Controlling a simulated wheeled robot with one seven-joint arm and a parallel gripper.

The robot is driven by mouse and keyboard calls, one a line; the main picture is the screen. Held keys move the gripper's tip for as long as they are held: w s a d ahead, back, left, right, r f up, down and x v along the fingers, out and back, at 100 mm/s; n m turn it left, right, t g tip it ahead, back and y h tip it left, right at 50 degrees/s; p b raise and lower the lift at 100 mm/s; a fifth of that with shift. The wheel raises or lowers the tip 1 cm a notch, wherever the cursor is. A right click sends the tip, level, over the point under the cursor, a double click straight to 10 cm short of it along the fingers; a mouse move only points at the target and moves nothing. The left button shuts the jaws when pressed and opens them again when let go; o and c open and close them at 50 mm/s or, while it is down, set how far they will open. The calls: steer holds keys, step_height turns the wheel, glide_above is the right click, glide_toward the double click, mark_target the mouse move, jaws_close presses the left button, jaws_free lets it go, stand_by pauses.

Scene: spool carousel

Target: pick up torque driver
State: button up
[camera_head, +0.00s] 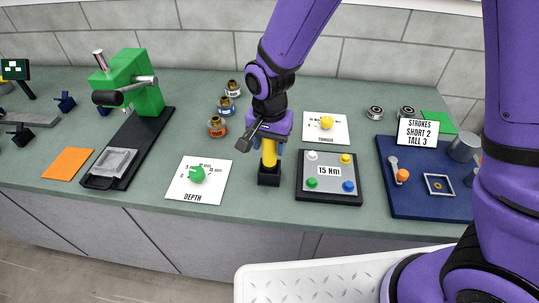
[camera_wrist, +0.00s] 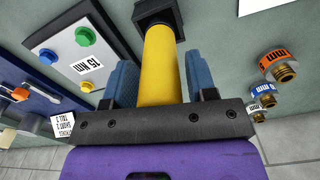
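The torque driver (camera_head: 268,154) has a yellow handle and stands upright in a small black holder (camera_head: 269,178) near the front of the bench. In the wrist view the yellow handle (camera_wrist: 160,65) runs between the two blue fingers of my gripper (camera_wrist: 161,78), and the black holder (camera_wrist: 157,14) is at its far end. My gripper is over the driver from above, one finger on each side of the handle. A narrow gap shows between the fingers and the handle, clearest on the right, so the gripper looks open. The driver's top is hidden under my gripper in the head view.
A "15 Nm" button box (camera_head: 329,184) stands close right of the holder, and a depth dial card (camera_head: 197,180) lies to the left. Several labelled brass-topped pieces (camera_head: 217,126) stand behind left. A green press (camera_head: 143,82) and a blue tray (camera_head: 420,202) are farther off.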

steer(key=c, duration=0.6)
